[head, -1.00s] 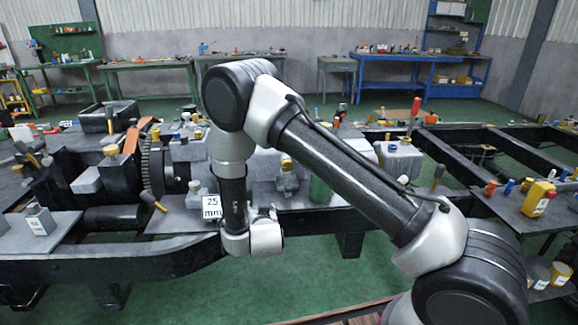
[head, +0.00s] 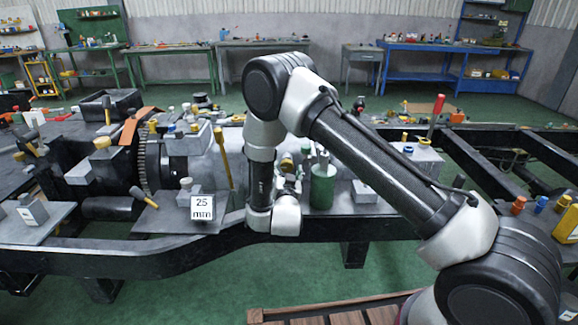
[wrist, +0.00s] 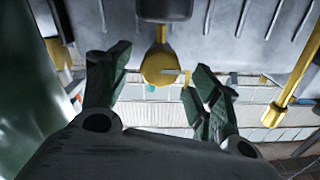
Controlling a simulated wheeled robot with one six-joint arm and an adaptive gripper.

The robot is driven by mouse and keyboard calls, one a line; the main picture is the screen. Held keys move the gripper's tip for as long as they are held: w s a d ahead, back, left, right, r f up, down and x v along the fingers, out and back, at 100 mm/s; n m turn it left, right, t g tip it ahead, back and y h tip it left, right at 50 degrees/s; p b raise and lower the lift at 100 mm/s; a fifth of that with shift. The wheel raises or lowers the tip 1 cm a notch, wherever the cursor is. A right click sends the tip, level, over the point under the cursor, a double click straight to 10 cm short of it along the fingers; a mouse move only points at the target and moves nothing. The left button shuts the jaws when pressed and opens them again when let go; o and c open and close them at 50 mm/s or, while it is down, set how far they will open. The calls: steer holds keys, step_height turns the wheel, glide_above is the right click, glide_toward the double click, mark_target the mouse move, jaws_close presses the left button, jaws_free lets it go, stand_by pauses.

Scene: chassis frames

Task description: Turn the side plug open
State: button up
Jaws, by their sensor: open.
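In the wrist view a yellow fitting (wrist: 162,68), which looks like the side plug, has a rounded body and a short stem. It sits below a dark cylinder (wrist: 165,8) on a grey ribbed housing. My gripper (wrist: 157,84) is open, with its dark green fingers apart on either side of the yellow fitting. I cannot tell whether they touch it.
A green cylinder (head: 322,187) stands close to the gripper and fills the wrist view's left edge (wrist: 25,85). A yellow rod (head: 223,158) and a block marked 25 mm (head: 202,207) are left of the arm. Open green floor (head: 190,295) lies in front of the black frame.

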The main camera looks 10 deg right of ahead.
mark_target(287, 167)
steer(key=shift+w+d, duration=0.2)
steer(key=shift+w, duration=1.7)
steer(key=shift+c, duration=0.3)
steer(key=c, duration=1)
